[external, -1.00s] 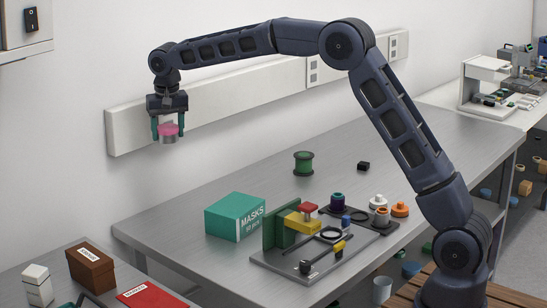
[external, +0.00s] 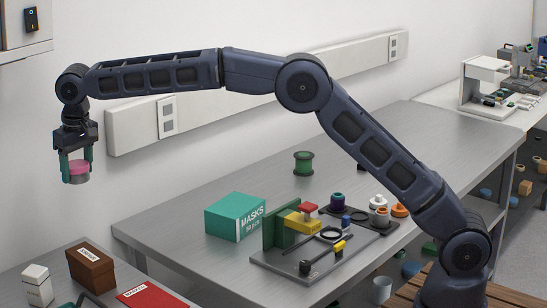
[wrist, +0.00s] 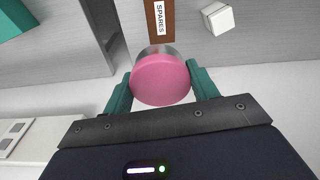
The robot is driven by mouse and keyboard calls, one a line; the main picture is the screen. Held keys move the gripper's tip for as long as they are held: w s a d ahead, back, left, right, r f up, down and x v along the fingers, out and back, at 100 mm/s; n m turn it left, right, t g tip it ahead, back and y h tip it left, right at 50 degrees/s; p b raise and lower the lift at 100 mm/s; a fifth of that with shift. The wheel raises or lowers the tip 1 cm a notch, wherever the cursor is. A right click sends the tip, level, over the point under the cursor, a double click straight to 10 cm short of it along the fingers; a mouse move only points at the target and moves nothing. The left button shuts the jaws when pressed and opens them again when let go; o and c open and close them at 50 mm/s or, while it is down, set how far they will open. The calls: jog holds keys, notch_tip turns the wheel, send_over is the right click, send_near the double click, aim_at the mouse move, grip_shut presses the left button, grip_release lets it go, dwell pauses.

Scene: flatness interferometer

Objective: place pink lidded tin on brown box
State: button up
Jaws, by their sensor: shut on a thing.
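The pink lidded tin (external: 77,172) has a pink lid and a grey metal body. My gripper (external: 76,168) is shut on it, with a green finger on either side, and holds it in the air above the left table. In the wrist view the tin's pink lid (wrist: 160,80) sits between the fingertips of my gripper (wrist: 152,85). The brown box (external: 91,269) stands on the left table below the tin, with a white label on top. In the wrist view the brown box (wrist: 152,24) shows its SPARES label, and the tin partly hides it.
A white block (external: 36,285) stands left of the brown box, and a red labelled item (external: 150,297) lies to its right. A green MASKS box (external: 233,217) and a grey plate with parts (external: 290,268) are on the larger table. A gap separates the tables.

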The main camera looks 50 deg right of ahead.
aim_at(87, 254)
jog(key=shift+s+a+f, duration=0.1)
jog(key=shift+s+a, duration=0.1)
jog(key=shift+a, duration=0.2)
notch_tip(87, 254, down, 20)
jog(key=shift+r, duration=0.1)
dwell(0.4)
jog(key=o, duration=1)
